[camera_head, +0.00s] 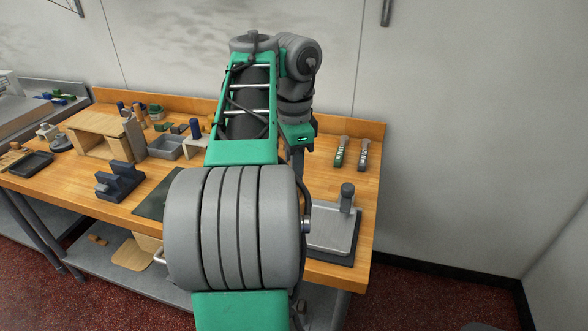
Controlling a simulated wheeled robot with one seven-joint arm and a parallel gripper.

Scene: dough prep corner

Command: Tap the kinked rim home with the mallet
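My gripper (298,163) hangs below the green wrist over the right half of the wooden bench. My own arm covers much of it, and its fingertips are too small and hidden to show whether they are open or shut. I cannot make out a mallet for certain. I cannot pick out the kinked rim either; my arm hides the middle of the bench. A grey metal plate (325,234) on a dark base lies at the right front, with a dark upright knob (347,191) at its back right.
Two handled tools, one green-ended (341,151) and one dark (363,154), lie at the back right. A dark blue notched block (119,181), a wooden open-fronted box (98,124) and a grey tray (165,147) stand left. Bare bench (367,210) shows along the right edge.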

